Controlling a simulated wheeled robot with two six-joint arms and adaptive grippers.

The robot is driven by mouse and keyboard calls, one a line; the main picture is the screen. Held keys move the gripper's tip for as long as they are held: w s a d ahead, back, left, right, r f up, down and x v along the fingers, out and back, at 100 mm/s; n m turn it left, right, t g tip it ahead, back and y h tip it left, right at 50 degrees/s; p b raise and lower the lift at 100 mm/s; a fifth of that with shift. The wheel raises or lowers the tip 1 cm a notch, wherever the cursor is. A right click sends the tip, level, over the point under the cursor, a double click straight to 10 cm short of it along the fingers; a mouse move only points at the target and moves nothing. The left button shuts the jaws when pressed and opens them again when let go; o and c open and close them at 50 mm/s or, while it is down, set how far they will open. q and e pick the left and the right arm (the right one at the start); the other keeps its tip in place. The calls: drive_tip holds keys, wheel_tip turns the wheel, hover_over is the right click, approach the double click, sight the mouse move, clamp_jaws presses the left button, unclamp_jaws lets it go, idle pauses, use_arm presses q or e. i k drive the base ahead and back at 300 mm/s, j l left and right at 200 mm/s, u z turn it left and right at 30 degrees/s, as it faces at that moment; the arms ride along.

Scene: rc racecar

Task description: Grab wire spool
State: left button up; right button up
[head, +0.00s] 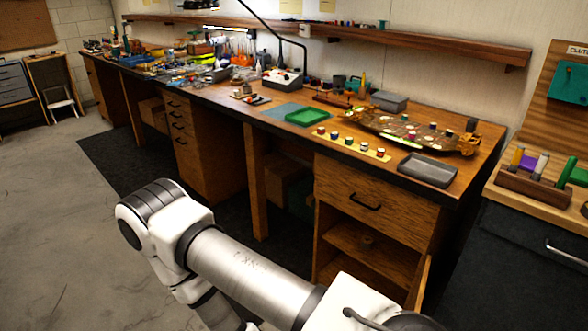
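I cannot tell for certain which item is the wire spool. A small brown, roundish object (367,239), possibly a spool, sits on the shelf inside the open cabinet below the right end of the workbench. It is too small and dark to identify. One of my white and silver arms crosses the lower middle of the head view, but neither gripper is in view.
A long wooden workbench (415,195) runs from back left to right. On it are a row of small jars on a yellow strip (372,152), a green tray (307,116), a dark tray (428,170) and a racecar chassis (405,128). The grey floor (50,220) at left is clear.

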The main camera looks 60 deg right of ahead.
sight(366, 240)
drive_tip(key=i+j, duration=0.15)
drive_tip(key=i, duration=0.2)
drive_tip(key=i+j, duration=0.1)
drive_tip(key=i, duration=0.25)
drive_tip(key=i+l+z, duration=0.1)
drive_tip(key=z, duration=0.35)
drive_tip(key=i+z, duration=0.2)
drive_tip(key=z, duration=0.2)
drive_tip(key=i+z, duration=0.15)
drive_tip(key=z, duration=0.3)
drive_tip(key=i+j+z, duration=0.1)
drive_tip(key=z, duration=0.35)
drive_tip(key=i+j+z, duration=0.1)
drive_tip(key=z, duration=0.35)
drive_tip(key=i+j+z, duration=0.2)
drive_tip(key=z, duration=0.2)
drive_tip(key=i+j+z, duration=0.2)
drive_tip(key=z, duration=0.3)
drive_tip(key=i+j+z, duration=0.3)
drive_tip(key=z, duration=0.2)
drive_tip(key=i+j+z, duration=0.25)
drive_tip(key=j+z, duration=0.25)
drive_tip(key=i+j+z, duration=0.1)
drive_tip(key=j+z, duration=0.25)
drive_tip(key=z, duration=0.15)
drive_tip(key=j+z, duration=0.5)
